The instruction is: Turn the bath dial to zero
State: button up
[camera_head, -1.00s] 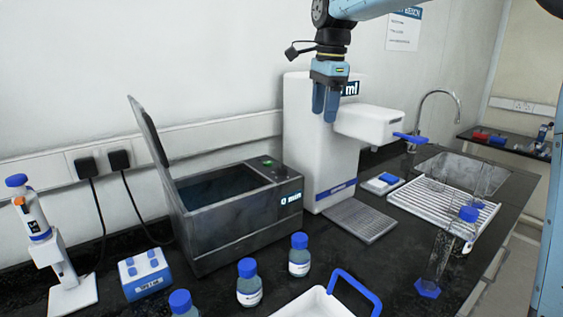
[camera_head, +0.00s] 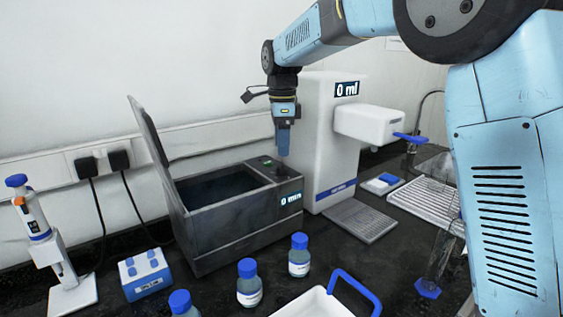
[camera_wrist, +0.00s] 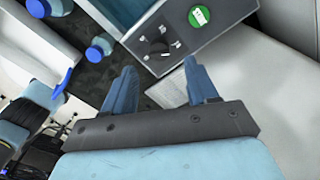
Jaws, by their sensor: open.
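The water bath (camera_head: 240,225) is a dark grey box with its lid standing open at the left. Its front display (camera_head: 290,199) appears to read "0 min". In the wrist view, the small black bath dial (camera_wrist: 158,47) sits on the bath's top panel, with small white labels around it. My gripper (camera_head: 283,150) points down just above the right end of the bath. Its two blue fingers (camera_wrist: 160,72) are open and empty, with the dial just beyond the gap between their tips.
A round green button (camera_wrist: 198,16) lies beside the dial. A tall white dispenser (camera_head: 335,120) reading "0 ml" stands close to the right. Blue-capped bottles (camera_head: 299,256) and a white tray (camera_head: 315,303) with a blue handle stand in front.

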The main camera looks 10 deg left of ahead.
aim_at(282, 163)
jog(key=shift+f, duration=2.85)
jog(key=shift+c, duration=0.5)
jog(key=c, duration=0.9)
jog(key=shift+a+r, duration=0.1)
jog(key=shift+c, duration=0.2)
